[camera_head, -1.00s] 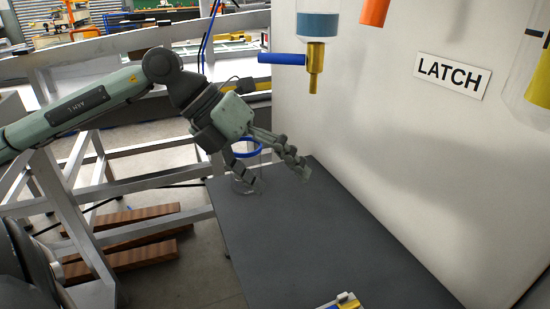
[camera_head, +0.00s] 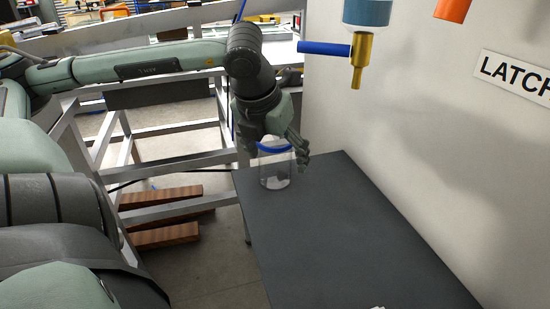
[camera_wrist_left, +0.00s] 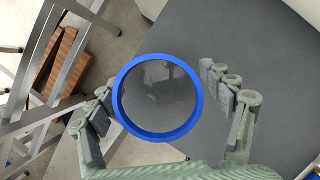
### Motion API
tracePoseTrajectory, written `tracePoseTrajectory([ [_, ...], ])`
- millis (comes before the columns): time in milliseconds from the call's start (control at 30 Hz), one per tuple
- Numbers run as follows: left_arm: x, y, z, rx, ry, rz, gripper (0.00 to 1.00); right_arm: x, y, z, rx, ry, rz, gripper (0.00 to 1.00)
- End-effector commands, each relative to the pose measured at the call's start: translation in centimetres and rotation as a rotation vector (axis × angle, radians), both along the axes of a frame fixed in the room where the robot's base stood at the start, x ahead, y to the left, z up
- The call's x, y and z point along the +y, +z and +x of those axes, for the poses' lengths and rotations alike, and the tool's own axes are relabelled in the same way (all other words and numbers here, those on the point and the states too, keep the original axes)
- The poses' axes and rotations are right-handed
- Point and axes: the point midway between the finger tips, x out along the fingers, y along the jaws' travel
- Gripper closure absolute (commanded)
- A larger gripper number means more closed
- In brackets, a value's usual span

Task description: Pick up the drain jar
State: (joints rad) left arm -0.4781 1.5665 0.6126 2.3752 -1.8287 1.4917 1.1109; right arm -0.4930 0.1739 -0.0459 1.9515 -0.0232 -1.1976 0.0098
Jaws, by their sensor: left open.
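The drain jar (camera_head: 276,172) is a clear, see-through jar with a blue rim. It stands upright on the far left corner of the dark grey table. In the left wrist view its blue rim (camera_wrist_left: 197,100) is seen from above, between the fingers. My left gripper (camera_head: 290,155) is open, its fingers pointing down at the jar. In the left wrist view the open fingers (camera_wrist_left: 165,112) lie either side of the rim, with a clear gap on the right and a narrower one on the left. My right gripper is not in view.
The dark grey table (camera_head: 345,235) is mostly clear. A white wall panel (camera_head: 430,150) rises behind it, carrying a brass valve (camera_head: 361,55) with a blue lever (camera_head: 324,48) and a LATCH label (camera_head: 515,78). Metal frames (camera_head: 180,160) and wooden beams (camera_head: 165,235) lie left.

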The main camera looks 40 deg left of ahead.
Motion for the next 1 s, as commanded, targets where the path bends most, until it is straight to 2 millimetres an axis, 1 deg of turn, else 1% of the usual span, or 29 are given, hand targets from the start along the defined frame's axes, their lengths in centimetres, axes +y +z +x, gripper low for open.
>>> tracePoseTrajectory([
  [33, 0.1, -0.8, 0.2, 0.005, 0.001, 0.0, 0.2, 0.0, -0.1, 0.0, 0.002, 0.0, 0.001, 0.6],
  [133, 0.2, -1.6, 0.6, 0.003, 0.0, 0.0, 0.2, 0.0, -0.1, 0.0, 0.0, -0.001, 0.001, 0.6],
  [400, 0.3, -1.9, 0.7, 0.0, 0.0, 0.0, 0.2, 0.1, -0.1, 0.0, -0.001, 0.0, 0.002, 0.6],
  [467, 0.3, -1.9, 0.7, 0.0, 0.0, 0.0, 0.26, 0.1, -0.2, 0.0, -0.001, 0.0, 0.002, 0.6],
  [800, 0.3, -1.9, 0.7, 0.0, 0.0, -0.001, 0.68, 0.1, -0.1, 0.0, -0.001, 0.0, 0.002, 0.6],
  [867, 0.3, -1.9, 0.7, 0.0, 0.0, -0.001, 0.75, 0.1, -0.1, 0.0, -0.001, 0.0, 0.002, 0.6],
  [1000, 0.2, -1.8, 0.7, 0.0, 0.0, -0.001, 0.75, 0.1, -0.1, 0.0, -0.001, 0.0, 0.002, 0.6],
])
